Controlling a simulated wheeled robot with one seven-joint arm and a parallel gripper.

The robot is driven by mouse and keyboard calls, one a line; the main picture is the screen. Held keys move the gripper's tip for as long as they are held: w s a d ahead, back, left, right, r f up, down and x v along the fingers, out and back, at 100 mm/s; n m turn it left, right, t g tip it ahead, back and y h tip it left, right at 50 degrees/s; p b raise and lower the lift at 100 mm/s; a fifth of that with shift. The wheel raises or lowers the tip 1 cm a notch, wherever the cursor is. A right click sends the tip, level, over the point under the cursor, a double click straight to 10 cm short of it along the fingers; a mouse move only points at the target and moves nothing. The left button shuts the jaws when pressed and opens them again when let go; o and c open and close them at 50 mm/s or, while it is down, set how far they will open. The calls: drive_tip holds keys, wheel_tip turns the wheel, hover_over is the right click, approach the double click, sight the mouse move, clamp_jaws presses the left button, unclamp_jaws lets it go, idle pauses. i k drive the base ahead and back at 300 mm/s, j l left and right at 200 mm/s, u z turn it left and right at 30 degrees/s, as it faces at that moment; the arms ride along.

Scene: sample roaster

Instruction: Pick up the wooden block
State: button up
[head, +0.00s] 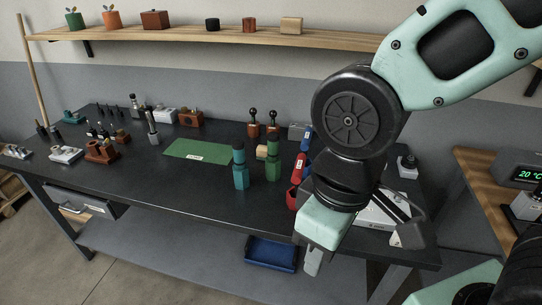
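A small pale wooden block (262,152) sits on the dark workbench, between the teal bottle-like item and the green one. Another pale wooden piece (291,25) lies on the wall shelf; I cannot tell which of the two is the task's block. My gripper (312,263) hangs at the bench's front right, pointing down, well to the right of and nearer than the block on the bench. Only part of its grey fingers shows below the mint hand, so its opening and anything between the fingers are hidden.
The teal item (240,168) and the green item (273,160) stand close to the bench block. Red and blue items (301,160) stand right of it, partly behind my arm. A green mat (198,150) lies left. The bench's front left is mostly clear. A blue bin (270,253) sits below.

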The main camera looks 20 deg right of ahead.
sight(262, 150)
drive_tip(key=i+j, duration=0.3)
drive_tip(key=j, duration=0.15)
drive_tip(key=i+j, duration=0.35)
drive_tip(key=i+j+z, duration=0.1)
drive_tip(key=i+j, duration=0.2)
drive_tip(key=j, duration=0.25)
drive_tip(key=i+j, duration=0.35)
drive_tip(key=j+z, duration=0.05)
drive_tip(key=j, duration=0.05)
